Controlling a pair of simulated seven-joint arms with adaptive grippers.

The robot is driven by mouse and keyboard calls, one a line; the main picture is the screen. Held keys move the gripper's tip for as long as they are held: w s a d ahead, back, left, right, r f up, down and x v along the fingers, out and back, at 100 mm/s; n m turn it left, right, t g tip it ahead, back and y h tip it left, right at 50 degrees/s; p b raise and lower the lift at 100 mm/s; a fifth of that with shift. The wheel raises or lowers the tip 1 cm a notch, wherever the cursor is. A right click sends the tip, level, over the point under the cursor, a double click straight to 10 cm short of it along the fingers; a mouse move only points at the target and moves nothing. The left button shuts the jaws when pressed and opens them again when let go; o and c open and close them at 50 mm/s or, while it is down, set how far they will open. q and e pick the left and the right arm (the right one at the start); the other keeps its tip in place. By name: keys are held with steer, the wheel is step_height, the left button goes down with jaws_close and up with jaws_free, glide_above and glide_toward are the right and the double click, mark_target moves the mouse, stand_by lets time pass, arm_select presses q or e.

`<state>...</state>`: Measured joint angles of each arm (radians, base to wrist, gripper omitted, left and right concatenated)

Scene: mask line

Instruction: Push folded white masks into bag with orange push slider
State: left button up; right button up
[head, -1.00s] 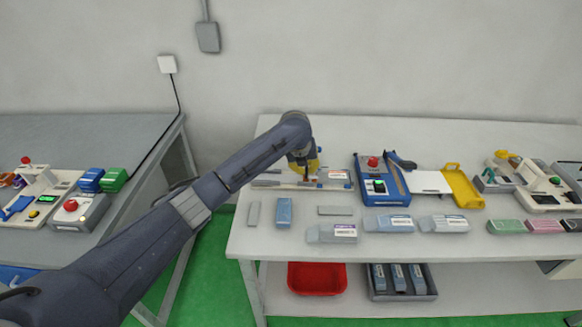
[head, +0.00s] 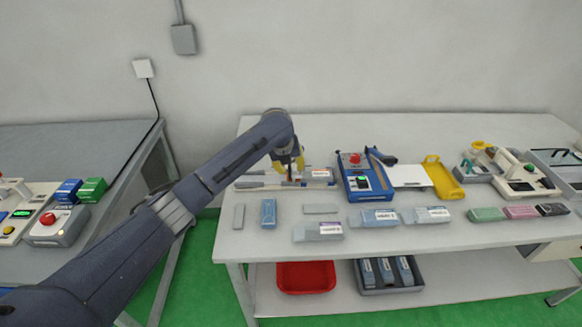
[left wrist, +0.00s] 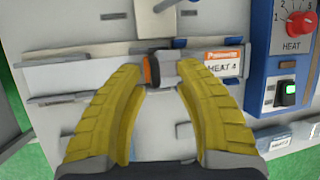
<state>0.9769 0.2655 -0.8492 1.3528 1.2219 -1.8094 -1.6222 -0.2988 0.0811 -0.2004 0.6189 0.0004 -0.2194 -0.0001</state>
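The orange push slider (left wrist: 150,70) shows in the left wrist view as a small upright with a dark edge, on a long pale tray (left wrist: 40,92). My left gripper (left wrist: 162,70) has yellow fingers set apart, one on either side of the slider; whether they touch it I cannot tell. In the head view my left gripper (head: 290,172) points down over the tray. A white flat strip (left wrist: 80,74), likely the folded masks, lies left of the slider. A bag labelled HEAT 4 (left wrist: 225,65) lies right of it. My right gripper is not in view.
A blue heat sealer (head: 362,178) with a red knob stands right of the tray. Several packs (head: 318,232) lie along the front of the table. A red bin (head: 306,277) and a grey tray (head: 402,288) sit on the lower shelf.

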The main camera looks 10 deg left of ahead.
arm_select(q)
steer(key=v, duration=1.1)
steer(key=shift+a, duration=0.1)
